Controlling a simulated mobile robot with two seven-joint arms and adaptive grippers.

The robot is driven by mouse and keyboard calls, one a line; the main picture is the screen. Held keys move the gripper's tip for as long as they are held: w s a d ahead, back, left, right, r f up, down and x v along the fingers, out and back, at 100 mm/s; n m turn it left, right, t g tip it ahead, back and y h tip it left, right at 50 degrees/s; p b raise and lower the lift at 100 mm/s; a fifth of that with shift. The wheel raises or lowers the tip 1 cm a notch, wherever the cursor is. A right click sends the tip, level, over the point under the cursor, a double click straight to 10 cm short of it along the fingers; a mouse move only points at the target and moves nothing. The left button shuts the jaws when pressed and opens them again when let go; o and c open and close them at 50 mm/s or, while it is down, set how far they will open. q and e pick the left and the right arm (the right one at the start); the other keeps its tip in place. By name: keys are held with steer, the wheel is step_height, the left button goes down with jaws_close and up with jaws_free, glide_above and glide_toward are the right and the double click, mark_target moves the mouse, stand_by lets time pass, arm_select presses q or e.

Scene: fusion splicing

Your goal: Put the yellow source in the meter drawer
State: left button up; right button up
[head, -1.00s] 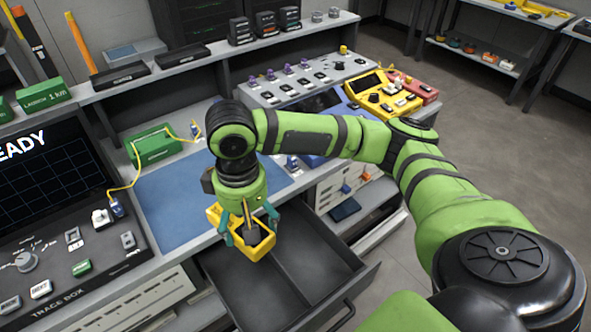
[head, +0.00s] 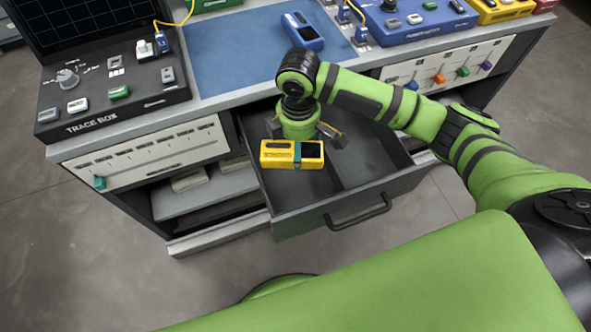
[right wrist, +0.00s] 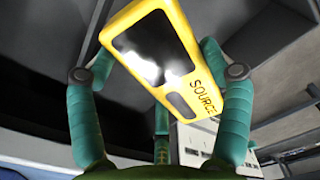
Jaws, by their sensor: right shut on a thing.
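The yellow source (head: 276,156) is a yellow box with a dark face. My right gripper (head: 302,148) is shut on it and holds it in or just over the left part of the open drawer (head: 300,219); the exact height is hard to tell. In the right wrist view, the source (right wrist: 187,58) shows its "SOURCE" lettering and sits tilted between the teal fingers of the gripper (right wrist: 160,72). The grey drawer is pulled out under the bench, and a divider splits its inside. My left gripper is not in view.
A blue handheld device (head: 303,30) lies on the blue mat (head: 225,60) above the drawer. The trace box (head: 118,100) stands to the left. A blue unit (head: 415,22) is at the back right. The right part of the drawer looks empty.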

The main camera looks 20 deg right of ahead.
step_height(320, 180, down, 8)
steer(key=shift+r+b, duration=0.2)
steer(key=shift+b, duration=0.15)
steer(key=o, duration=1.3)
steer(key=shift+f, duration=0.15)
step_height(320, 180, up, 12)
steer(key=shift+r+p, duration=0.2)
steer(key=shift+p, duration=0.4)
